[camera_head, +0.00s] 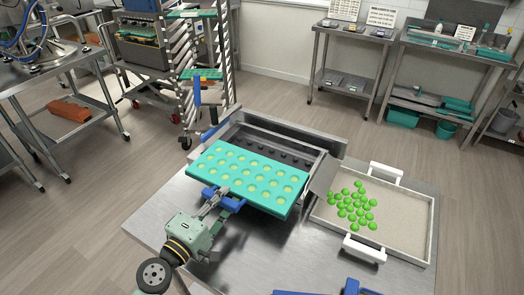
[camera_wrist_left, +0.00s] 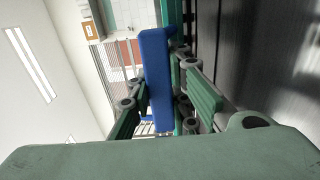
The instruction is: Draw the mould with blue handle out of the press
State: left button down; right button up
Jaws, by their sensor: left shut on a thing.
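The mould (camera_head: 250,172) is a teal slab with rows of pale round cavities, and its blue handle (camera_head: 222,198) is on the near side. It lies largely in front of the open grey press (camera_head: 322,167), whose dark inside with rows of knobs shows behind it. I cannot tell if its rear edge is still inside. My left gripper (camera_head: 220,205) is shut on the blue handle. In the left wrist view the handle (camera_wrist_left: 155,75) stands between the green finger pads of the left gripper (camera_wrist_left: 165,108). My right gripper is not in view.
A white-rimmed tray (camera_head: 432,225) with several green gummies (camera_head: 352,207) is right of the press on the steel table (camera_head: 160,212). A rack (camera_head: 185,60) stands behind. Blue parts (camera_head: 352,288), unclear, show at the bottom edge. The table left of my left gripper is bare.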

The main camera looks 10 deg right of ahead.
pick_arm(q)
jog(key=shift+r, duration=0.45)
jog(key=shift+v, duration=0.75)
jog(key=b+v, duration=0.3)
jog(key=v, duration=0.7)
jog(key=shift+w, duration=0.1)
